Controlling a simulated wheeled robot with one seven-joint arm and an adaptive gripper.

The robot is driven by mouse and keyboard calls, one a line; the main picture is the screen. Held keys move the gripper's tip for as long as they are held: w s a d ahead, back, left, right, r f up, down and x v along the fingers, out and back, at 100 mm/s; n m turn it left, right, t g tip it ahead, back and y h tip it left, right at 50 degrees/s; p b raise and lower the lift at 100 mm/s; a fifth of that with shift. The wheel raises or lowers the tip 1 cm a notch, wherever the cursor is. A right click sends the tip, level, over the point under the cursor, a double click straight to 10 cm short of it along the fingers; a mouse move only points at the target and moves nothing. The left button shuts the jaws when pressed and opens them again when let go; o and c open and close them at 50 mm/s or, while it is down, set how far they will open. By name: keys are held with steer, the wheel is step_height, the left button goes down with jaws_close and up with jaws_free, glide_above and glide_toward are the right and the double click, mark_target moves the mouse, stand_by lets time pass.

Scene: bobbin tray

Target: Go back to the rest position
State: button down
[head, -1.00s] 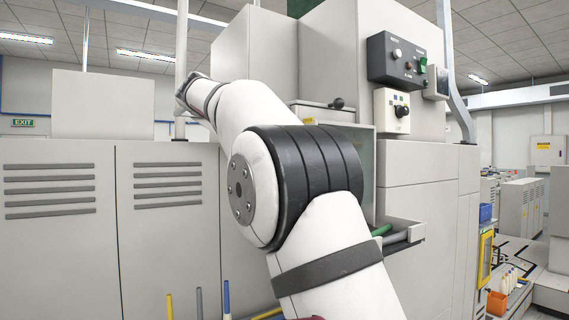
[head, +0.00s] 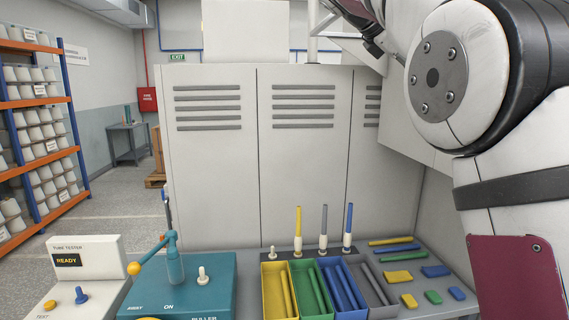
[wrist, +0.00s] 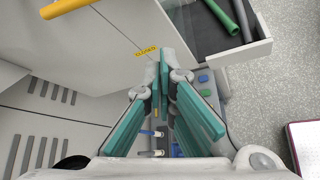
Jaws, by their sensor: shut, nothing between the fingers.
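My gripper (wrist: 160,75) is shut and empty in the wrist view, its teal fingers together above a grey panel. An open drawer (wrist: 262,47) lies to the right of the fingertips, holding a green tube (wrist: 225,20) and a dark grey tube (wrist: 243,18). A yellow "CLOSED" label (wrist: 146,52) lies just left of the fingertips. In the head view my arm is raised at the right, and the gripper end is only partly seen at the top edge.
Yellow (head: 271,309), green (head: 308,305), blue (head: 340,303) and grey (head: 369,300) bins stand on the bench. Tubes stand upright behind them. Loose tubes and pads lie right. A teal puller (head: 212,292) and tube tester (head: 92,258) stand left. Tall cabinets (head: 300,160) close the back.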

steer(key=s+a+f+m+y, duration=0.4)
steer(key=s+a+f+m, duration=0.1)
steer(key=s+f, duration=0.5)
steer(key=s+a+f+m+t+y, duration=0.1)
steer(key=s+a+f+m+y, duration=0.2)
steer(key=s+f, duration=0.7)
steer(key=s+a+f+m+y, duration=0.4)
steer(key=s+a+f+m, duration=0.2)
steer(key=s+f, duration=0.4)
steer(key=s+a, duration=0.1)
steer(key=s, duration=0.3)
steer(key=shift+s+f+m+t+y, duration=0.2)
steer(key=shift+f+m+t+y, duration=0.1)
steer(key=shift+f+m, duration=0.1)
steer(key=shift+r, duration=0.1)
stand_by(2.3)
